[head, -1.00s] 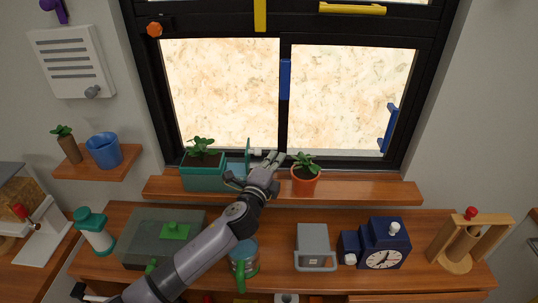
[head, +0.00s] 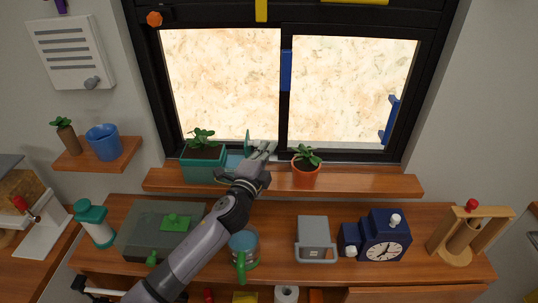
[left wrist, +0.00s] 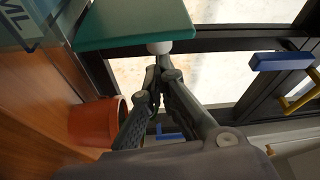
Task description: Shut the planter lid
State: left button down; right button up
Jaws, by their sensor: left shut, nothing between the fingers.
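The teal planter (head: 203,172) stands at the left of the window sill, with a leafy plant in its left part. My left gripper (head: 264,149) is shut and empty, just right of the lid. In the left wrist view its fingertips (left wrist: 160,68) are close to the knob; I cannot tell whether they touch. My right gripper is not in view.
An orange pot with a plant (head: 306,172) stands on the sill close to the right of my gripper. The window (head: 284,110) is behind. A glass jug with a green handle (head: 243,248), a grey box (head: 313,232) and a blue clock (head: 385,240) stand on the counter below.

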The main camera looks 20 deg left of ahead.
aim_at(249, 144)
pick_arm(q)
jog(key=a+n+b, duration=0.1)
jog(key=n+b, duration=0.1)
jog(key=s+a+r+n+t+y+b, duration=0.1)
jog(key=a+n+b, duration=0.1)
jog(key=n+b, duration=0.1)
jog(key=a+n+t+y+b, duration=0.1)
jog(key=n+b, duration=0.2)
jog(key=shift+s+a+r, duration=0.2)
jog(key=shift+a+r, duration=0.15)
jog(key=shift+a, duration=0.05)
jog(key=a+n+y+b, duration=0.1)
jog(key=n, duration=0.2)
jog(key=s+a+n+y+b, duration=0.1)
jog(key=a+n, duration=0.1)
jog(key=n, duration=0.1)
jog(key=a+f+n+y+b, duration=0.1)
jog(key=a+n+y, duration=0.1)
jog(key=n, duration=0.2)
jog(key=shift+s+b, duration=0.2)
jog(key=shift+b, duration=0.2)
jog(key=shift+a+f, duration=0.1)
